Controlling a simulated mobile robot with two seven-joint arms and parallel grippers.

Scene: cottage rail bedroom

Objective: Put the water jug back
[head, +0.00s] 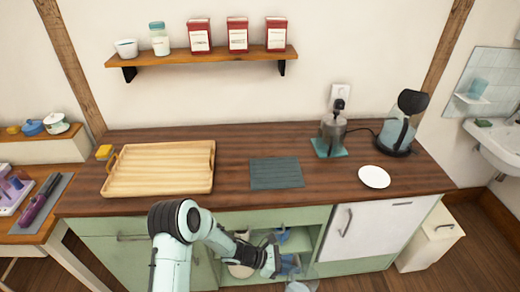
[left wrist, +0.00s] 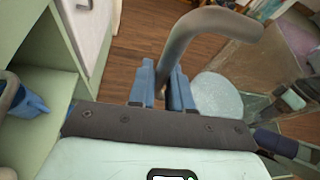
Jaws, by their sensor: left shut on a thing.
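My left gripper (head: 291,266) is low in front of the open cupboard, under the counter's front edge. In the left wrist view its blue fingers (left wrist: 164,88) are shut on a bent grey-brown handle (left wrist: 205,28). The handle appears to belong to a clear, pale vessel (left wrist: 220,96), probably the water jug. In the head view a pale round part of it (head: 300,287) shows at the bottom edge, mostly cut off. My right gripper is not in view.
The dark wooden counter (head: 230,197) holds a wooden tray (head: 160,168), a grey mat (head: 276,172), a white plate (head: 374,177), a grey jug-like appliance (head: 333,130) and a teal-black kettle (head: 398,130). The cupboard below holds a blue item (head: 283,236). A white bin (head: 430,240) stands right.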

